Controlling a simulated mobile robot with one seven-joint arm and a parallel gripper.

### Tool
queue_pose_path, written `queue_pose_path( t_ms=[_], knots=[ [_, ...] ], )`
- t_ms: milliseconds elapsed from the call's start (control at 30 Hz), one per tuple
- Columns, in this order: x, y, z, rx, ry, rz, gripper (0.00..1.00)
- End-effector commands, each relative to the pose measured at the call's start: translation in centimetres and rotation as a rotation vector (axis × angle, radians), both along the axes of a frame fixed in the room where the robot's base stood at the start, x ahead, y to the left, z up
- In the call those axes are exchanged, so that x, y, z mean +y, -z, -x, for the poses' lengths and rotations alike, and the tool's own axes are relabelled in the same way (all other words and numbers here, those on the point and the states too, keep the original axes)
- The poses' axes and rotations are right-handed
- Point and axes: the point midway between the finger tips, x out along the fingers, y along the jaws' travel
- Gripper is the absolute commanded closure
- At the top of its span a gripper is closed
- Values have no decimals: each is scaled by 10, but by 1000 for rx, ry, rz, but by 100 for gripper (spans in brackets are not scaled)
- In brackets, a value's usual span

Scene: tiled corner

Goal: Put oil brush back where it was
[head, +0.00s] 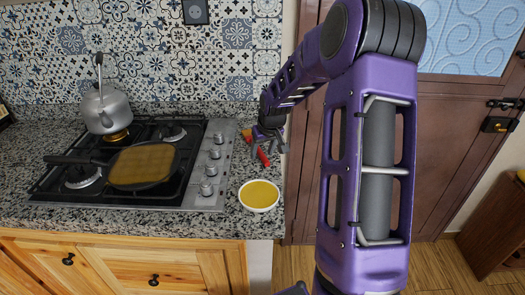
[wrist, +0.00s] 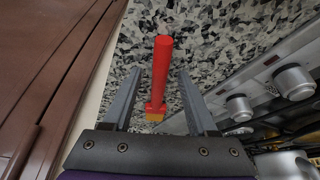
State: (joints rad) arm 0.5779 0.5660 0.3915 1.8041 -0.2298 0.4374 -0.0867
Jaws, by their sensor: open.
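The oil brush (head: 263,156) has a red handle and lies on the granite counter right of the stove, by the counter's right edge. In the wrist view the brush (wrist: 160,75) lies between the two fingers, its red handle pointing away and a small part of its yellow-orange head showing near the gripper's base. My gripper (head: 268,147) is open above the brush in the head view. In the wrist view the fingers (wrist: 158,95) stand apart on both sides of the handle, with gaps on each side. A white bowl of yellow oil (head: 259,195) stands on the counter nearer the front.
The stove (head: 205,187) with its knobs lies left of the brush. A pan (head: 142,166) with a yellow-brown inside and a kettle (head: 105,108) stand on it. A brown door (head: 440,150) is right of the counter. The tiled wall (head: 150,50) is behind.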

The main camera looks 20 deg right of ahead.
Motion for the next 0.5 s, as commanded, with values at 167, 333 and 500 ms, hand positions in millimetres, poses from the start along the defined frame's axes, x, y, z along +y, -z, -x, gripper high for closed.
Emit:
queue_pose_path(
  t_ms=[167,333,500],
  knots=[
    [0,-6,1,-1,0,1,42],
    [-1,-32,11,-4,2,2,42],
    [-1,-67,25,-4,2,2,42]
  ],
)
